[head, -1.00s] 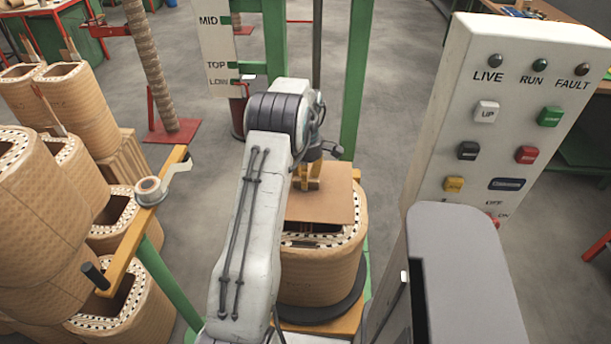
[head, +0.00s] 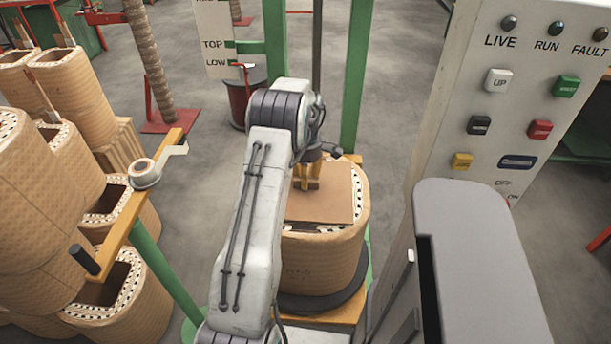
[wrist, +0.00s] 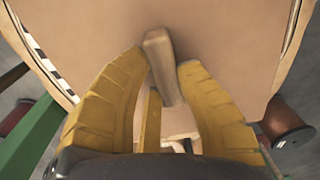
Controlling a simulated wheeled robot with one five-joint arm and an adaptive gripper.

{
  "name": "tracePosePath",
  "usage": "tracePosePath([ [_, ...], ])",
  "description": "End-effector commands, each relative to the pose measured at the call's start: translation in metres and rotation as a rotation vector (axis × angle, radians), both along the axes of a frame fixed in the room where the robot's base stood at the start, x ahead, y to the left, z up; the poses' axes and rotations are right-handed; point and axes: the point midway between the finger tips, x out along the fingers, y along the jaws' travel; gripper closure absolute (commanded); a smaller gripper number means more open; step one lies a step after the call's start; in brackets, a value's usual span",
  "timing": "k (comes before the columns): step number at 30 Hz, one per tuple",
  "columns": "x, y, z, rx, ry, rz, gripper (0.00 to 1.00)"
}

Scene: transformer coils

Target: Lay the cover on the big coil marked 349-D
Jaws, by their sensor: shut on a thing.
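The cover (head: 320,205) is a flat brown board with a small block handle (wrist: 158,62). It lies over the top of the big coil (head: 325,265), a tan wrapped drum, with the coil's dotted rim (head: 362,205) showing at the right. My gripper (head: 306,185) is above the cover with its yellow fingers shut on the handle. The cover looks level with or very close to the rim; I cannot tell if it touches. Faint marks on the coil's front are too small to read.
A control panel (head: 520,100) stands close at right. An orange bar (head: 135,215) with a tape roll (head: 143,172) stands left, before stacked coils (head: 40,190). Green posts (head: 356,75) rise behind the big coil. Open floor (head: 405,110) lies beyond.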

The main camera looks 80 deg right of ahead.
Motion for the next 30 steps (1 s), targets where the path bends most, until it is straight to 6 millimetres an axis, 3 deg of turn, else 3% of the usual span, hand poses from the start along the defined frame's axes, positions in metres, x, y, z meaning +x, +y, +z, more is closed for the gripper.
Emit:
tracePosePath([
  [20, 0.0000, -0.0002, -0.0024, -0.001, 0.000, 0.000, 1.00],
  [21, 0.0000, -0.0002, -0.0023, -0.001, 0.000, 0.000, 0.68],
  [28, 0.0000, -0.0001, -0.0024, -0.001, 0.000, 0.000, 0.47],
  [30, 0.0000, -0.0001, -0.0024, 0.000, 0.000, 0.000, 0.46],
])
